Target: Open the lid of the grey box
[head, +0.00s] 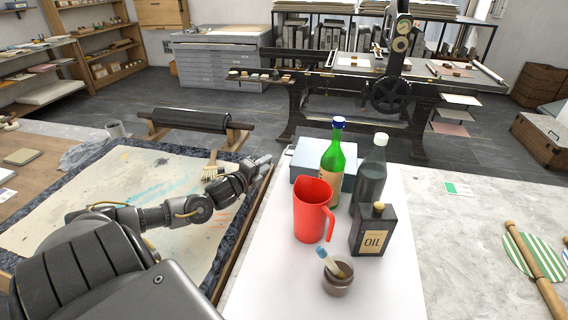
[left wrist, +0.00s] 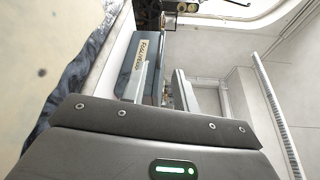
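The grey box (head: 304,166) stands on the white table top, partly hidden behind the green bottle (head: 333,160). Its lid looks shut. My left gripper (head: 263,161) is just left of the box, apart from it, at the table's left edge. In the left wrist view, the box (left wrist: 152,72) shows as a blue-grey body with a pale label, beyond the fingers. The two fingers (left wrist: 160,90) are spread with a gap between them and hold nothing. My right gripper is not in view.
Near the box stand a dark bottle (head: 370,180), a red jug (head: 313,212), an oil can (head: 373,232) and a brown jar with a brush (head: 338,284). A brush (head: 211,168) lies on the stained mat left of my gripper. The table's front left is clear.

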